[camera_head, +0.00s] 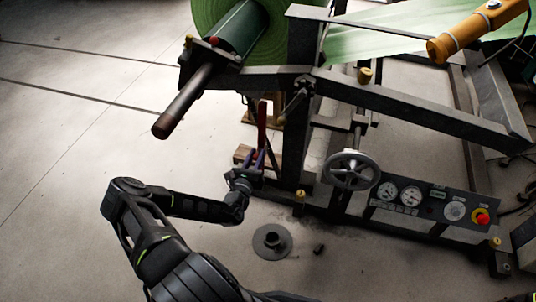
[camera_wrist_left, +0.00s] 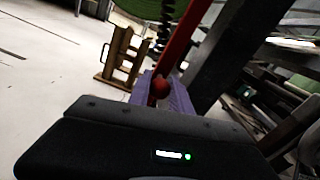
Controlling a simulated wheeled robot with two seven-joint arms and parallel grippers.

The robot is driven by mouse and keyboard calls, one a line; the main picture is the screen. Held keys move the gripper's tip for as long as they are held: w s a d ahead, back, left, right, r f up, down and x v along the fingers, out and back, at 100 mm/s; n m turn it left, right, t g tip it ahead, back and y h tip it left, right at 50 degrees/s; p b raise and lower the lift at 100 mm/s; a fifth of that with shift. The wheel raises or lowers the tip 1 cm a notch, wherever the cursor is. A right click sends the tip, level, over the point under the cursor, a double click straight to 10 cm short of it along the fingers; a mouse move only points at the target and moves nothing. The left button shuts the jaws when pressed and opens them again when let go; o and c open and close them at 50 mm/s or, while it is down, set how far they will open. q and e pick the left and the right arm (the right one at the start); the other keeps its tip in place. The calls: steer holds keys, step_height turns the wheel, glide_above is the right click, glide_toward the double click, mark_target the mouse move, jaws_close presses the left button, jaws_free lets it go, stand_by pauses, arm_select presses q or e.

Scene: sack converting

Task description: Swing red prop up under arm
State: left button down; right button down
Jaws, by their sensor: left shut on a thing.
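The red prop (camera_head: 262,122) is a slim red bar standing nearly upright beside the machine's dark post, below the roll arm (camera_head: 245,78). In the left wrist view the red prop (camera_wrist_left: 184,38) leans to the upper right, with a red ball knob (camera_wrist_left: 161,87) near its lower end. My left gripper (camera_head: 258,161) is at the prop's lower part, its purple fingers shut on it; the fingers (camera_wrist_left: 168,96) also show around the knob in the left wrist view. The prop's lowest end is hidden by the gripper. I cannot tell whether its top touches the arm. My right gripper is not in view.
A green roll (camera_head: 210,15) sits on a shaft (camera_head: 185,100) that sticks out left. A handwheel (camera_head: 351,169) and gauge panel (camera_head: 430,203) are to the right. A dark flanged disc (camera_head: 271,241) lies on the floor. The floor at left is clear.

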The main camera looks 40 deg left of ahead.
arm_select(q)
steer(key=shift+s+a+n, duration=0.2)
steer(key=shift+a+n, duration=0.05)
steer(key=shift+a, duration=0.3)
steer(key=shift+s+a+n, duration=0.2)
steer(key=shift+a+n, duration=0.05)
steer(key=shift+a, duration=0.3)
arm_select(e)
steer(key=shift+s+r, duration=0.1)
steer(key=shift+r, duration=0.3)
arm_select(q)
steer(key=c, duration=1.2)
jaws_free()
steer(key=p+v, duration=0.2)
steer(key=v, duration=0.5)
steer(key=shift+s+d+p, duration=0.15)
steer(key=shift+s+p, duration=0.2)
steer(key=shift+s, duration=0.05)
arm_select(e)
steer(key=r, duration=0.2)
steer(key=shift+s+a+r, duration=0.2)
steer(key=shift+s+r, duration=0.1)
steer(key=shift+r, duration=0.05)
